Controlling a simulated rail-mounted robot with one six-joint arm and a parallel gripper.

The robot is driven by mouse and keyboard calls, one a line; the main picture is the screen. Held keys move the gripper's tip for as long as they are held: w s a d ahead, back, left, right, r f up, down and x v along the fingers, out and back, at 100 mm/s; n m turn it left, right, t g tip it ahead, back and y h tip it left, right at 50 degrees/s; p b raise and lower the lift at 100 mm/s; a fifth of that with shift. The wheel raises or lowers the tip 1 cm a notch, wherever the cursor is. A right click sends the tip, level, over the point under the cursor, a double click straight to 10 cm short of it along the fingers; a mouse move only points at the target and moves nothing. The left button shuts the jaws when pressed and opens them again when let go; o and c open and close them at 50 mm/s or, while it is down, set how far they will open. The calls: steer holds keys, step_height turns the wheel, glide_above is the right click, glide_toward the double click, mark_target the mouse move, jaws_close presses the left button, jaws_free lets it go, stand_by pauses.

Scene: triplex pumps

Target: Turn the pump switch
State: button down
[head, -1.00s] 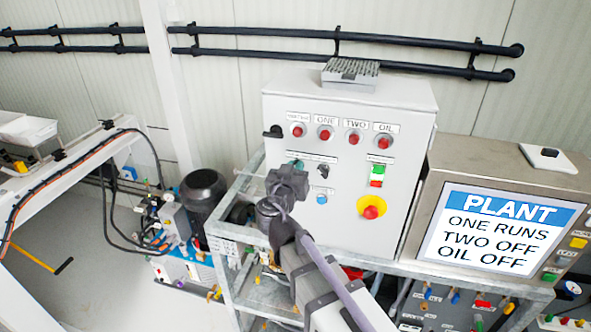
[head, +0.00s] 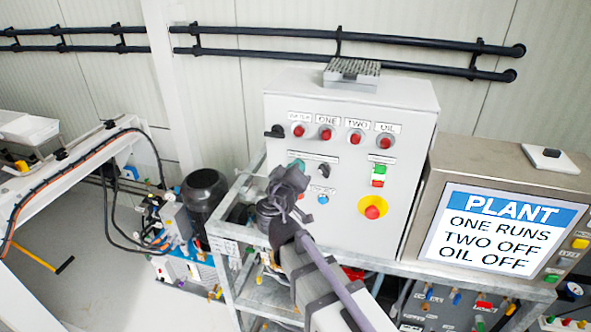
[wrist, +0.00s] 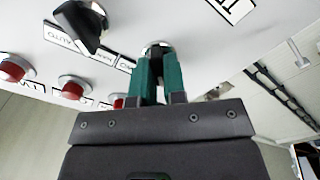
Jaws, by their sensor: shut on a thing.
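The grey control cabinet (head: 385,110) has a row of red lamps (head: 326,134) and, below them, a black selector switch (head: 323,171). That black switch also shows at the upper left of the wrist view (wrist: 82,25), beside small labels. My gripper (wrist: 157,68), with green fingers, is shut at a chrome collar (wrist: 157,48) on the panel face, on a switch to the left of the black one in the head view. The fingers hide this switch's knob, so its position cannot be told. In the head view my gripper (head: 298,165) is against the panel.
A red stop button on yellow (head: 372,208) and green and red buttons (head: 379,174) sit right of my gripper. The plant screen (head: 498,230) reads ONE RUNS, TWO OFF, OIL OFF. A metal frame (head: 232,262) stands below; a dark motor (head: 204,190) is at left.

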stand_by(0.4)
steer(key=c, duration=1.2)
jaws_free()
steer(key=v, duration=1)
steer(key=shift+s+a, duration=0.1)
steer(key=shift+s, duration=0.3)
